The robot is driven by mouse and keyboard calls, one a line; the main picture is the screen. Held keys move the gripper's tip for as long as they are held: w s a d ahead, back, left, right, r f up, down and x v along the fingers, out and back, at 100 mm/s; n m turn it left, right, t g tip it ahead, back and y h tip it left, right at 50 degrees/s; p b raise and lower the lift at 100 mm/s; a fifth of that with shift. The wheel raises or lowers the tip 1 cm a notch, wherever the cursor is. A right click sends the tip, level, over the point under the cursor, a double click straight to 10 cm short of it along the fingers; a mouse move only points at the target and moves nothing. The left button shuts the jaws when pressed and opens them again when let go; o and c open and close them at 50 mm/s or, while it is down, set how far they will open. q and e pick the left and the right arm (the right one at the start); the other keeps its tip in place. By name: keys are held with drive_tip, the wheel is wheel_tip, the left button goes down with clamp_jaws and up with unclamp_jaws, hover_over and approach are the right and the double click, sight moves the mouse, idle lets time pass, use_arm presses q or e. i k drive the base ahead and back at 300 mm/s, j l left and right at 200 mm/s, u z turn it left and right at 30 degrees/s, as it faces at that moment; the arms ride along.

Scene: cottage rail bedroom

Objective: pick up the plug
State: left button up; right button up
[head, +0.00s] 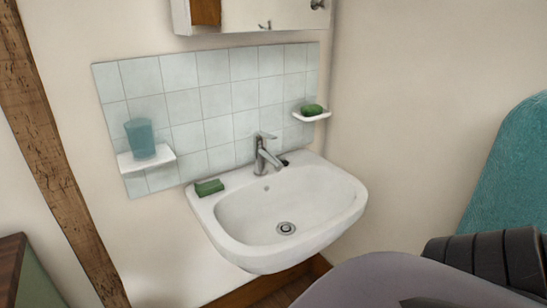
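A white wall-mounted sink (345,208) stands in the middle of the head view. A small dark object (284,162) sits on its back ledge, just right of the tap (264,158). It may be the plug, but it is too small to tell for sure. The round metal drain (286,228) shows in the bottom of the basin, with a dark ring around its centre. Neither of my grippers is in view. A part of my own arm or body fills the lower right corner.
A green block (209,187) lies on the sink's left rim. A shelf (146,163) holds a teal cup (140,138); a soap dish (312,117) holds green soap (312,109). A cabinet (260,15) hangs above. A teal towel-like thing (510,175) is at right.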

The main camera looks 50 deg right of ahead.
sight(283, 159)
drive_tip(key=z, duration=1.75)
drive_tip(key=l+z, duration=0.15)
drive_tip(key=i, duration=0.05)
